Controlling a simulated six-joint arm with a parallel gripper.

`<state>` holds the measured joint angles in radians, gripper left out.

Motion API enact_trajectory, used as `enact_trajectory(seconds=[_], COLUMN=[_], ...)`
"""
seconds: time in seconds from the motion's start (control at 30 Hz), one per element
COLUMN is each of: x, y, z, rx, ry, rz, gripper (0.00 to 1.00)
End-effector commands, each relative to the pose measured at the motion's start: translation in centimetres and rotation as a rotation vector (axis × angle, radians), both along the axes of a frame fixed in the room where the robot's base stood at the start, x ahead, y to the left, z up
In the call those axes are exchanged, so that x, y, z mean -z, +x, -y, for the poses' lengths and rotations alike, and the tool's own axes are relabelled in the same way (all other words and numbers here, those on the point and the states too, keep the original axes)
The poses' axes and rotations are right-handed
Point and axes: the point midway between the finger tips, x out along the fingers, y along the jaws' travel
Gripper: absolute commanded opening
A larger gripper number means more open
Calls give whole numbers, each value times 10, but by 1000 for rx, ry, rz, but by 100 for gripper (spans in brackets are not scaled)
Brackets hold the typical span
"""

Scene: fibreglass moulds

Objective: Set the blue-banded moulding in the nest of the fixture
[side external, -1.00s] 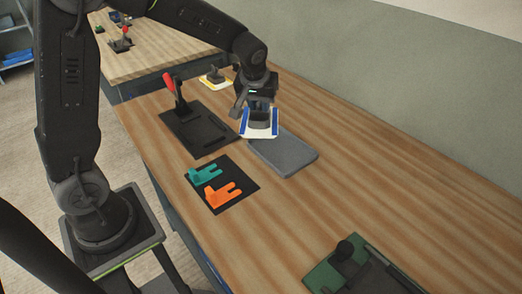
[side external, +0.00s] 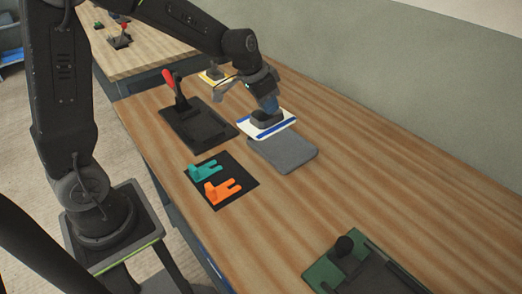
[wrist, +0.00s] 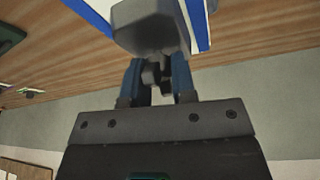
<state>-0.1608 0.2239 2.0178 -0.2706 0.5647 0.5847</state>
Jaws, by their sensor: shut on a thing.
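The blue-banded moulding (side external: 283,120) is a white plate with blue bands and a dark grey block on top. My gripper (side external: 267,104) is shut on that block and holds the moulding over the far end of a grey pad. The moulding is nearly level; I cannot tell how far it is from the pad. In the wrist view the fingers (wrist: 157,80) pinch the grey block, with the moulding (wrist: 196,22) at the top edge. A black fixture (side external: 213,130) with a red-handled clamp stands left of the moulding; its nest is hard to make out.
The grey pad (side external: 285,155) lies in front of the moulding. A black mat (side external: 236,190) holds a teal part (side external: 203,172) and an orange part (side external: 218,192). A green fixture (side external: 322,277) with a black knob is at the front. A yellow-edged piece (side external: 208,77) is behind. The table's right side is clear.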

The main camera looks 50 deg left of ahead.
Motion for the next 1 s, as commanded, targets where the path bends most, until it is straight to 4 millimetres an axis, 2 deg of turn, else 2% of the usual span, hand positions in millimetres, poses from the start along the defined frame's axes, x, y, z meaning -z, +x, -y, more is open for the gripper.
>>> enact_trajectory(seconds=[0.2,0.37,0.77,1.0], x=[-1,1,9,12], y=[1,0,-3,-4], z=[-2,-5,-27,-48], rx=[63,-19,-481,-804], ry=[2,4,9,12], rz=[16,17,18,17], gripper=[0,0,0,0])
